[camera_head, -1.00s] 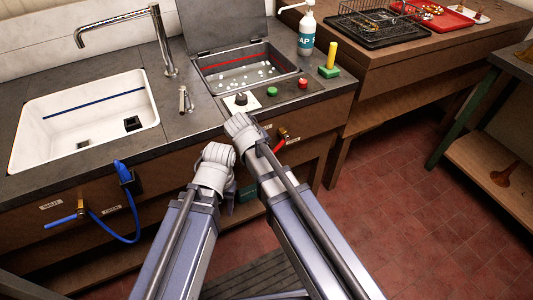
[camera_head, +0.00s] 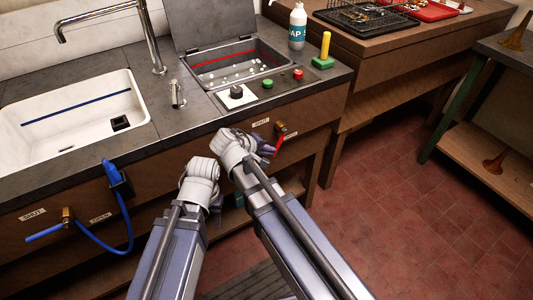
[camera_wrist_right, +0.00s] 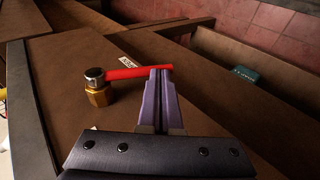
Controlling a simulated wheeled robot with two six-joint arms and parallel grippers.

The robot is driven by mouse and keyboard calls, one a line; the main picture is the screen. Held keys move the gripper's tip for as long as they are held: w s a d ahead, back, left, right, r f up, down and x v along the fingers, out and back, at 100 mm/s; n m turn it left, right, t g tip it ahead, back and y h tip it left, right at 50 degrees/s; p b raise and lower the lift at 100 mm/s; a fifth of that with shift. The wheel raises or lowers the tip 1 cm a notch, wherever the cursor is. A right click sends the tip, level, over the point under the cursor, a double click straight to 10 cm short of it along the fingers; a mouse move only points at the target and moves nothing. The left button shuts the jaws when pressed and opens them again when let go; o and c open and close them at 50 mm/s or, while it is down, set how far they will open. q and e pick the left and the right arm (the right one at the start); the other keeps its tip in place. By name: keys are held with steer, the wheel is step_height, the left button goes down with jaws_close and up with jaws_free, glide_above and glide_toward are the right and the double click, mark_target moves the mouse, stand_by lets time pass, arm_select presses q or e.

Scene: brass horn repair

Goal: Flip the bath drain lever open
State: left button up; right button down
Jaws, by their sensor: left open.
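The bath drain lever is a red handle (camera_head: 279,145) on a brass valve (camera_head: 281,128), on the wooden front below the bath (camera_head: 212,82). In the right wrist view the red handle (camera_wrist_right: 140,73) sticks out sideways from its brass valve (camera_wrist_right: 98,92). My right gripper (camera_wrist_right: 161,72) has its purple fingers together at the handle's free end; I cannot tell whether they touch it. In the head view my right gripper (camera_head: 268,149) is just left of the handle. My left gripper (camera_head: 217,203) is open and lower left, partly hidden by its wrist.
A second valve with a blue lever (camera_head: 44,232) and blue hose is on the front below the white sink (camera_head: 75,118). A knob (camera_head: 236,92), a green button (camera_head: 267,83) and a red button (camera_head: 298,74) are on the counter edge. Floor is free at right.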

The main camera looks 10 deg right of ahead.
arm_select(q)
steer(key=shift+f+b, duration=1.05)
steer(key=shift+f, duration=0.2)
arm_select(e)
steer(key=shift+s+d+x, duration=0.1)
steer(key=shift+s+x, duration=0.05)
steer(key=shift+x, duration=0.8)
steer(key=shift+s+d+x, duration=0.1)
steer(key=shift+s+x, duration=0.05)
steer(key=shift+x, duration=0.75)
steer(key=shift+d, duration=0.15)
